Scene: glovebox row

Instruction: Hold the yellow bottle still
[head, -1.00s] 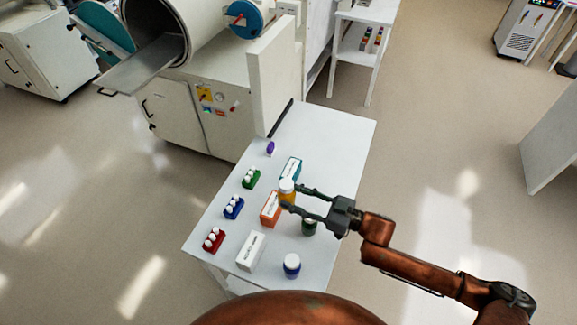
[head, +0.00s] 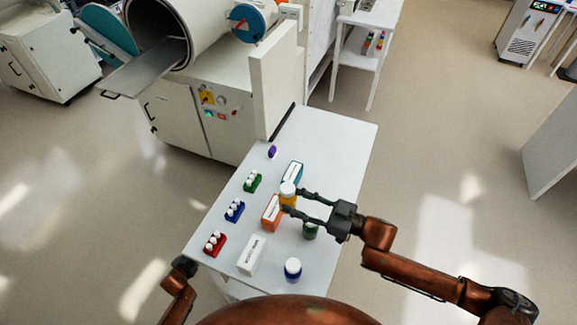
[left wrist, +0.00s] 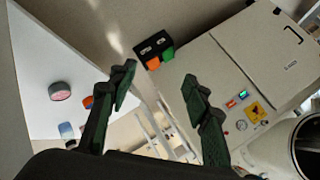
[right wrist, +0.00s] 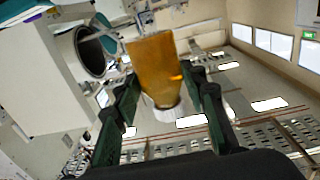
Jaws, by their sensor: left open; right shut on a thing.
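The yellow bottle (head: 288,200) with a white cap is over the white table, among the boxes. My right gripper (head: 296,203) reaches in from the right and is shut on it, one finger on each side. In the right wrist view the yellow bottle (right wrist: 156,72) sits between the fingers, its cap low in that rolled picture. I cannot tell whether its base touches the table. My left gripper (left wrist: 160,84) is open and empty in the left wrist view; in the head view only part of its arm shows at the lower left.
On the white table (head: 335,140) are an orange box (head: 271,212), a teal box (head: 293,172), a white box (head: 251,254), a green bottle (head: 310,231), a blue bottle (head: 292,269) and red, blue and green vial racks. A glovebox (head: 200,120) stands behind. The table's far right is clear.

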